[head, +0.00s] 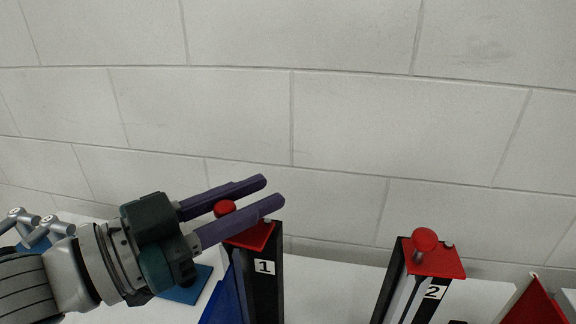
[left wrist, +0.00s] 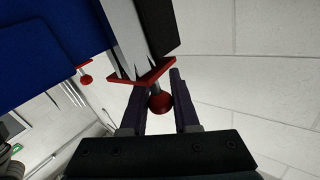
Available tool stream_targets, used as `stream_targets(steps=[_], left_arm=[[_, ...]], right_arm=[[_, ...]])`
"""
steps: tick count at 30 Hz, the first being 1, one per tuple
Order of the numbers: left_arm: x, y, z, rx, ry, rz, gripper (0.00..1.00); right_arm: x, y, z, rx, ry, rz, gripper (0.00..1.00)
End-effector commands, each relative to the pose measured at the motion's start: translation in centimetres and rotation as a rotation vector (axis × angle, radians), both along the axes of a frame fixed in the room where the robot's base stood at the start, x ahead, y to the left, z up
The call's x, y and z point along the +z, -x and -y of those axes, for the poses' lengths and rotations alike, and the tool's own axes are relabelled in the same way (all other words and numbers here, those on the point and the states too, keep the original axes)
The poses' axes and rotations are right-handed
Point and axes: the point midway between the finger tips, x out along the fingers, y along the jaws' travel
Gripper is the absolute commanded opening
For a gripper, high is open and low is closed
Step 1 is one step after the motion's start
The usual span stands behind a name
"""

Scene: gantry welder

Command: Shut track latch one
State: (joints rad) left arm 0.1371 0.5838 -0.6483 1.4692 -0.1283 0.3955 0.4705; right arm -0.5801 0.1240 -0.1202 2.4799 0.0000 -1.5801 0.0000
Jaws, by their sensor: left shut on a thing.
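Track latch one is a dark upright post with a white label "1" (head: 264,267), a red top plate (head: 254,237) and a red ball knob (head: 224,208). My left gripper (head: 272,192) reaches in from the left at the top of this post, with its two purple fingers on either side of the knob. In the left wrist view the red knob (left wrist: 160,103) sits between the fingers, on a thin stem at the red plate (left wrist: 150,75). The gripper is shut on the knob; the fingers partly hide it in the head view. My right gripper is out of view.
A second post labelled "2" (head: 434,292) with its own red knob (head: 425,240) stands to the right. A red triangular piece (head: 537,304) is at the far right. A white surface (head: 325,285) lies between the posts. A pale block wall (head: 330,120) stands behind.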

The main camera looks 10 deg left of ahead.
Motion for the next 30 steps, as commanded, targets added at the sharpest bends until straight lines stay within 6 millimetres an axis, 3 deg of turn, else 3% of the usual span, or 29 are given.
stream_targets(steps=[7,17,18,25,30], left_arm=[[0.2,0.3,0.1,0.106,0.008,-0.002,0.00],[0.0,0.3,0.0,0.129,0.001,0.001,0.00],[0.0,0.3,0.0,0.129,0.001,0.001,0.32],[0.0,0.3,0.0,0.129,0.001,0.001,0.58],[0.0,0.3,0.0,0.129,0.000,0.000,0.59]], right_arm=[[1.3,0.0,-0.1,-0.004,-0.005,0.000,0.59],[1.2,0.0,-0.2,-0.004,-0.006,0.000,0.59],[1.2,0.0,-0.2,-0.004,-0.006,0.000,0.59],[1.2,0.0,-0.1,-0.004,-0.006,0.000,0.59],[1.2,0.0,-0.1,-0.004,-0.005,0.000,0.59]])
